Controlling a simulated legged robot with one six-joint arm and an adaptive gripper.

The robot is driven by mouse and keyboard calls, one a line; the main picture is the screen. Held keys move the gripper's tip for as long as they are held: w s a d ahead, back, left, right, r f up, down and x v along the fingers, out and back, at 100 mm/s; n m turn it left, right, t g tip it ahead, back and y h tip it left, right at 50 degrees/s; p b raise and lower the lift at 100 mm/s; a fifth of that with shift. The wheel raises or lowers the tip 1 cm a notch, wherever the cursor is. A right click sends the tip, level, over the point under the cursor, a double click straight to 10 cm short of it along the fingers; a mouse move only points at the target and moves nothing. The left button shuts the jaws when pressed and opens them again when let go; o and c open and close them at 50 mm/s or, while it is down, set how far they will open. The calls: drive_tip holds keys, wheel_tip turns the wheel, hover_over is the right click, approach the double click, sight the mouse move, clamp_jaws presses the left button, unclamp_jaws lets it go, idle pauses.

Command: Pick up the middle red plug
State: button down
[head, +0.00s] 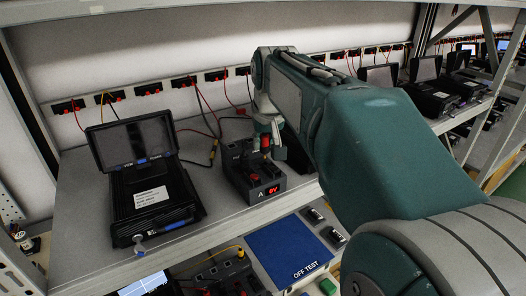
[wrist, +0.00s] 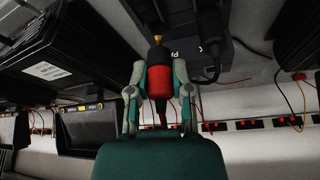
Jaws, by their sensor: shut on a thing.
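My gripper (wrist: 158,75) is shut on a red plug (wrist: 160,83) with a black collar and a small brass tip. The fingers press on both of its sides. The box's underside-up image (wrist: 190,45) lies just beyond the plug tip in the wrist view. Whether the tip touches a socket I cannot tell. Another red piece (head: 252,178) sits on the box's top.
A black device with a raised screen (head: 135,143) stands left of the box on the grey shelf (head: 80,210). Red and black cables run to wall sockets (head: 183,82). A blue "OFF TEST" panel (head: 283,250) lies below the shelf edge.

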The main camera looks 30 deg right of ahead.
drive_tip(key=s+a+r, duration=0.3)
drive_tip(key=s+r, duration=0.6)
drive_tip(key=s, duration=0.3)
drive_tip(key=shift+s+a, duration=0.25)
drive_tip(key=shift+s, duration=0.15)
drive_tip(key=shift+f, duration=0.1)
